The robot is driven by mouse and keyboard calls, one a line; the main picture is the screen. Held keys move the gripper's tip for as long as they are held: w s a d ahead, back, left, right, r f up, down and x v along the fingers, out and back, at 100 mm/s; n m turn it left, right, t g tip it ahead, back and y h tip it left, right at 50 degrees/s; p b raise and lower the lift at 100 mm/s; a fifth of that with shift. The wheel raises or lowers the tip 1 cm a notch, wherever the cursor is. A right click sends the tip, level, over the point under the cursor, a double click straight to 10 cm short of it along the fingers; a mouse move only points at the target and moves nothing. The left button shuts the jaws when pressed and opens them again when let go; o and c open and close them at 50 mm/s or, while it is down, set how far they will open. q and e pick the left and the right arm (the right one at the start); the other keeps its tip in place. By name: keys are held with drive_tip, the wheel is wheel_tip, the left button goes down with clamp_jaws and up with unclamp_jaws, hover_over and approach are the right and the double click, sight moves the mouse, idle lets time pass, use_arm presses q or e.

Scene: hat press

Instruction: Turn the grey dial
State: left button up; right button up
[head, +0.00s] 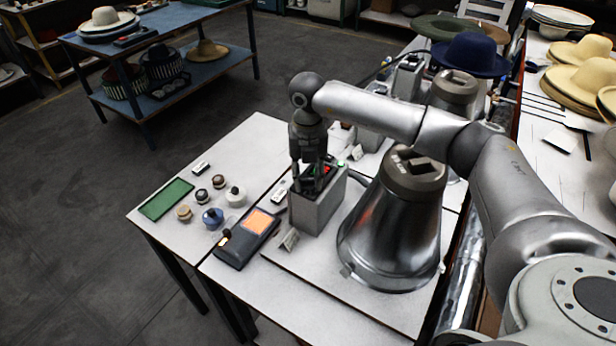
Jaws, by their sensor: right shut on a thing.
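A grey control box (318,208) stands on the white table in front of the metal hat press (392,235). Its dark top carries small red and green parts. My right gripper (308,180) points straight down onto the top of this box. Its fingers are shut on a small part there, which I take to be the grey dial. The fingers hide the dial, so its setting cannot be seen. My left gripper is not in view.
A dark device with an orange screen (258,222), a green tray (166,198) and several small knobs lie left of the box. A second press (455,92) stands behind, with a blue hat (469,55). Small tags stand close around the box.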

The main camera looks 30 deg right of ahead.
sight(307, 180)
drive_tip(key=shift+m+b, duration=0.55)
drive_tip(key=shift+m, duration=1.45)
drive_tip(key=shift+w, duration=0.1)
drive_tip(key=o, duration=1)
drive_tip(key=shift+a, duration=0.1)
wheel_tip(307, 180, up, 12)
drive_tip(key=shift+r, duration=0.1)
